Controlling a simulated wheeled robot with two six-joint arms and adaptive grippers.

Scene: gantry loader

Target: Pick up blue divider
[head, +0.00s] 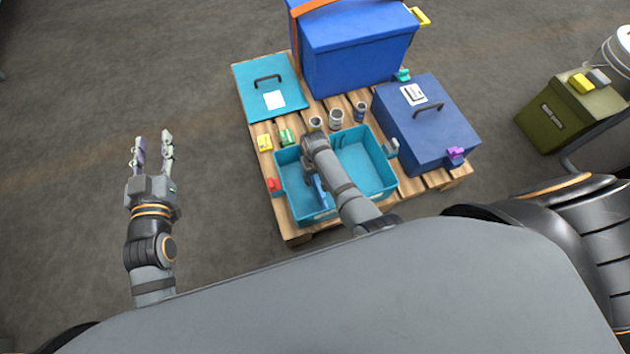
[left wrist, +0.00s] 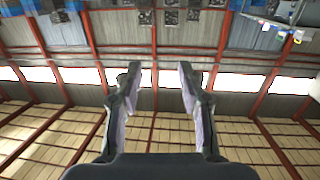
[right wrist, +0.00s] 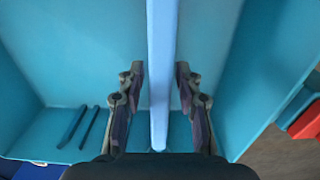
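The blue divider (right wrist: 161,50) stands as a thin light-blue panel inside the teal bin (right wrist: 55,60). In the head view the divider (head: 319,192) shows partly beside my right arm, inside the bin (head: 362,168). My right gripper (right wrist: 158,80) is open, with one finger on each side of the divider and a visible gap on both sides. In the head view my right arm hides its fingers. My left gripper (head: 153,138) is open and empty, raised left of the pallet. In the left wrist view its fingers (left wrist: 158,75) are apart with nothing between them.
The bin sits on a wooden pallet (head: 292,228). A blue lidded box (head: 425,125), a larger blue box (head: 355,55) and a teal lid (head: 272,88) surround it. Small cans (head: 336,119) and colored clips (head: 264,142) are close by. Two dark strips (right wrist: 80,126) lie in the bin.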

